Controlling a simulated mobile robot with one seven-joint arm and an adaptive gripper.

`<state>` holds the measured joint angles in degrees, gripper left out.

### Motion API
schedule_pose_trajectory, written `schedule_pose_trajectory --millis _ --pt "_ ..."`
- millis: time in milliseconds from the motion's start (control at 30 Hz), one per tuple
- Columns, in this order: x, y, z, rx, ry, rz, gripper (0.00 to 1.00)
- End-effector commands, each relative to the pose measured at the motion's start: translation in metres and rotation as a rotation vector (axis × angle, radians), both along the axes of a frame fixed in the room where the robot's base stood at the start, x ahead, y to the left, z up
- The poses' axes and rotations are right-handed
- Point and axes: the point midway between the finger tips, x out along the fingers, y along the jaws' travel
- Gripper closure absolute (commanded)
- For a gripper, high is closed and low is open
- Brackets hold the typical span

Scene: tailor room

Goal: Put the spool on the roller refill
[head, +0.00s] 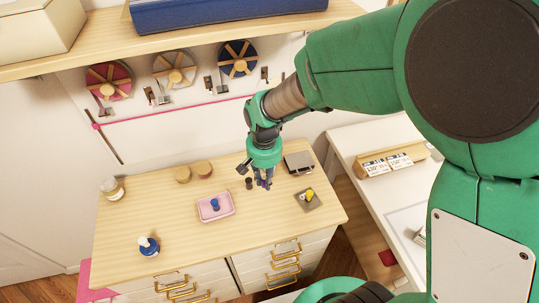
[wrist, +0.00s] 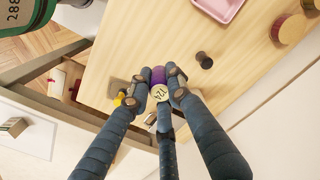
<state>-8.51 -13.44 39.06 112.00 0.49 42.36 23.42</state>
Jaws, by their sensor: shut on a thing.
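My gripper (head: 263,184) is above the right part of the wooden worktop. It is shut on a purple spool (wrist: 158,74), whose pale, printed end faces the wrist camera. In the head view the fingers hide most of the spool. No object is clearly recognisable as the roller refill. A small dark cylinder (head: 249,183) stands just left of my gripper; it also shows in the wrist view (wrist: 204,60). Two short tan round pieces (head: 183,174) (head: 204,169) stand farther back to the left.
A pink tray (head: 230,211) holding a blue item lies left of my gripper. A grey square plate (head: 313,204) with a yellow item lies to the right. A dark box (head: 298,162) stands behind. A blue-and-white bottle (head: 148,246) and a jar (head: 112,188) stand left. The front middle is clear.

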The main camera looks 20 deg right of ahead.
Motion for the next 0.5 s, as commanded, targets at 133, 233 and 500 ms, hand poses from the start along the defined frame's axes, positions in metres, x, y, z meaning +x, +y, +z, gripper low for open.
schedule_pose_trajectory --millis 133,233,500 --pt "-0.001 -0.031 0.009 0.001 -0.001 -0.004 0.95" --pt "-0.002 -0.046 0.013 0.001 -0.001 -0.001 0.95" --pt "-0.005 -0.064 0.019 0.000 0.000 0.004 0.95"
